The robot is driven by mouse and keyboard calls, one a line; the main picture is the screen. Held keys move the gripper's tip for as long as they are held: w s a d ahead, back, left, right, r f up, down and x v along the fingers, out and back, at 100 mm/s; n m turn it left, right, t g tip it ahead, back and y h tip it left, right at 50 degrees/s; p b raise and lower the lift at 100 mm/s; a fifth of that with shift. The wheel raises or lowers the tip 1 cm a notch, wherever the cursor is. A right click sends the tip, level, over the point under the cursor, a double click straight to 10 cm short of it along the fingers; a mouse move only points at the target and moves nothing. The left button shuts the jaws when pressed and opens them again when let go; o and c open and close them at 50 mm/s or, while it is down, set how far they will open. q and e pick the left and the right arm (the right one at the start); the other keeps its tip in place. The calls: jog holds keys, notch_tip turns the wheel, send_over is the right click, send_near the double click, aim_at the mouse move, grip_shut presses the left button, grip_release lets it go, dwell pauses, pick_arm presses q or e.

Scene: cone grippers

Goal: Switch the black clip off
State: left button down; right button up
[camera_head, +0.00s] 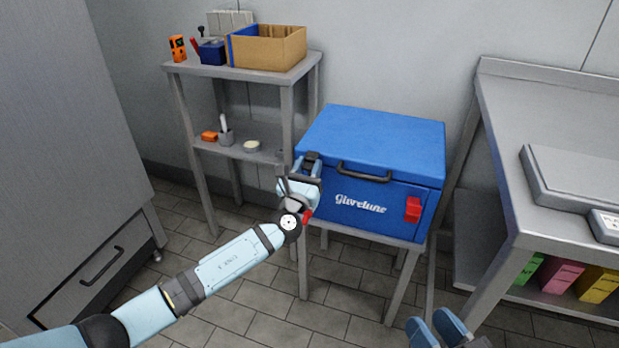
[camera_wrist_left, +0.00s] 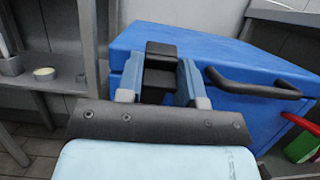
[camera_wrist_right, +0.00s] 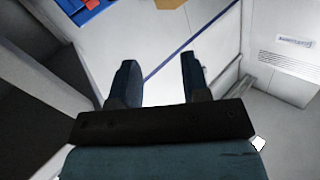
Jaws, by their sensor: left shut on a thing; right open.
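The blue cooler box (camera_head: 370,135) stands on a small grey stand with its lid down. The black clip (camera_wrist_left: 160,50) sits at the left end of its front, and its top also shows in the head view (camera_head: 311,158). My left gripper (camera_head: 305,172) is at the box's left front corner. In the left wrist view, its fingers (camera_wrist_left: 160,82) are shut on the black clip, one on each side. Much of the clip is hidden by the gripper. My right gripper (camera_head: 433,328) is open and empty, low at the front of the head view.
A black handle (camera_head: 364,173) and a red latch (camera_head: 413,209) are on the box front. Another red part (camera_head: 307,217) shows beside my left wrist. A grey shelf (camera_head: 240,73) stands left, a steel table (camera_head: 540,88) right. The floor in front is clear.

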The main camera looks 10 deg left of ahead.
pick_arm(q)
jog(key=shift+s+f+b, duration=0.1)
jog(key=shift+f+b, duration=0.45)
jog(key=shift+b, duration=0.15)
jog(key=t+b, duration=0.1)
jog(key=b, duration=0.1)
jog(key=shift+s+b, duration=0.2)
jog(key=shift+b, duration=0.1)
jog(key=shift+s+a+f+t+b, duration=0.1)
jog(key=shift+s+t+b, duration=0.1)
jog(key=shift+t+b, duration=0.45)
jog(key=shift+s+t+b, duration=0.2)
jog(key=shift+t+b, duration=0.15)
jog(key=shift+b, duration=0.35)
pick_arm(e)
jog(key=shift+w+d+f+n+t+y, duration=0.25)
jog(key=shift+w+n, duration=0.25)
jog(key=shift+n, duration=0.25)
jog(key=shift+w+d+f+n+t+y, duration=0.15)
jog(key=shift+w+d+f+n, duration=0.25)
jog(key=shift+n, duration=0.4)
jog(key=shift+w+d+f+n+t+y, duration=0.15)
jog(key=shift+w+d+n+t, duration=0.1)
jog(key=shift+w+n, duration=0.4)
pick_arm(q)
jog(key=shift+h, duration=0.3)
pick_arm(e)
jog(key=shift+s, duration=0.1)
